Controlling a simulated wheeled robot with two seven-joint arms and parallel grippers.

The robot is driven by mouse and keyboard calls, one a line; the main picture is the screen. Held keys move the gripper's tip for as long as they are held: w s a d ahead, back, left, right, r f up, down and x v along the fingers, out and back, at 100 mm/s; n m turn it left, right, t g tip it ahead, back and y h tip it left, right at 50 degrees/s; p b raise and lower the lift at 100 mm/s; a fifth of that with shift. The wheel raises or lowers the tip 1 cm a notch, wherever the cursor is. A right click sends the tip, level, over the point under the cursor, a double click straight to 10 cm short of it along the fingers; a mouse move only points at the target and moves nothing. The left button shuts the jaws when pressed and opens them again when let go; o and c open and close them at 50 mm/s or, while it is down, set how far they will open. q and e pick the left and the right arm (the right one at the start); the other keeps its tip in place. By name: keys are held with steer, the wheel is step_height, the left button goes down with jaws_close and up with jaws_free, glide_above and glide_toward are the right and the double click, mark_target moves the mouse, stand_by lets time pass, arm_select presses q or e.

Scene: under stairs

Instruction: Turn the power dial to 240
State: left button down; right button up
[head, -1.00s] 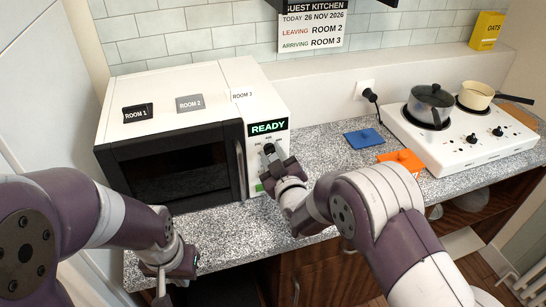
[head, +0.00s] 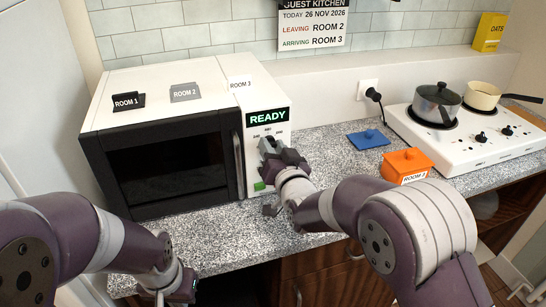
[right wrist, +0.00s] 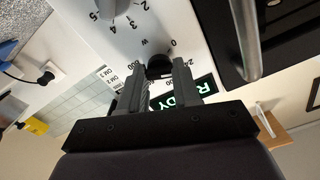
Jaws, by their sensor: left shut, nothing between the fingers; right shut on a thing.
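The white microwave (head: 160,112) with a dark door stands on the counter. Its display (head: 268,118) reads READY. The power dial (right wrist: 159,66) is a small black knob in the right wrist view, with W and numbers around it, among them 240. My right gripper (right wrist: 157,78) is shut on the dial, one finger on each side. Which number the dial points at is hard to tell. In the head view my right gripper (head: 270,147) covers the dial. My left gripper (head: 166,292) is shut and empty, low at the counter's front edge.
ROOM 1 (head: 127,101), ROOM 2 (head: 185,92) and ROOM 3 (head: 240,83) tags stand on the microwave. A green button (head: 259,186) is low on its panel.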

steer(key=shift+m+b, duration=0.65)
steer(key=shift+m, duration=0.15)
steer(key=o, duration=1.1)
steer(key=shift+c, duration=0.2)
steer(key=b+v, duration=0.1)
steer(key=v, duration=1.1)
steer(key=shift+s, duration=0.35)
steer(key=shift+d+r, duration=0.1)
steer(key=shift+d, duration=0.05)
